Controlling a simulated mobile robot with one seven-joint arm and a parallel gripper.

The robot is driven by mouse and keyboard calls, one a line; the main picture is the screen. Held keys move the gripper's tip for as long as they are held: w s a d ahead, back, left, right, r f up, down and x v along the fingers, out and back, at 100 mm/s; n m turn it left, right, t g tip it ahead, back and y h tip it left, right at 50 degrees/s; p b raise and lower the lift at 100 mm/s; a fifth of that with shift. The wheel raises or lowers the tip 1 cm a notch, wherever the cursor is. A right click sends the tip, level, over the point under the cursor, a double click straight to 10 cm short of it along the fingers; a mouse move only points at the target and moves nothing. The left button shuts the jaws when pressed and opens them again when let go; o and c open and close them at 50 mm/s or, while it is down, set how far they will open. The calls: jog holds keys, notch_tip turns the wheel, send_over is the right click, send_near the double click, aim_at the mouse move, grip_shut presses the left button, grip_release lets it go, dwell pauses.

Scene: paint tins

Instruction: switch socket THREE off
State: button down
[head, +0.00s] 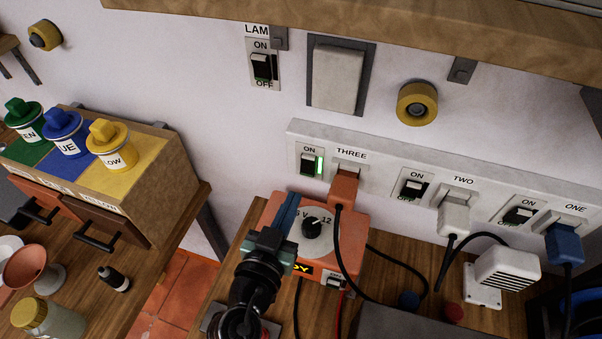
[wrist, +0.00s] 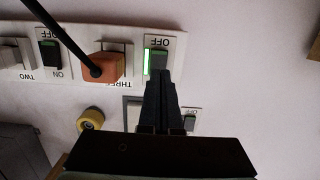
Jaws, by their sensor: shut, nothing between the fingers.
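The socket THREE switch (head: 310,164) is a dark-green rocker at the left end of the white socket strip (head: 378,161), marked ON above. A green light glows at its right edge in the head view. The switch also shows, upside down, in the wrist view (wrist: 157,62), with the lit strip beside it. An orange plug (head: 343,188) sits in socket THREE, just right of the switch. My gripper (head: 291,203) is shut and empty, its tips below and left of the switch in the head view. In the wrist view the fingers overlap the switch's edge; contact cannot be told.
Switches TWO (head: 413,189) and ONE (head: 519,215) are farther right, with a white plug (head: 453,217) and a blue plug (head: 564,243). An orange power supply (head: 340,238) stands under the strip, with cables around. The LAMP switch (head: 262,67) is above left.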

aim_at(306, 172)
jog(key=p+x, duration=0.1)
jog(key=x, duration=0.4)
jog(key=shift+w+d+p, duration=0.1)
jog(key=shift+w+p, duration=0.2)
jog(key=shift+w, duration=0.05)
jog(key=shift+w+f, duration=0.1)
jog(key=shift+w, duration=0.15)
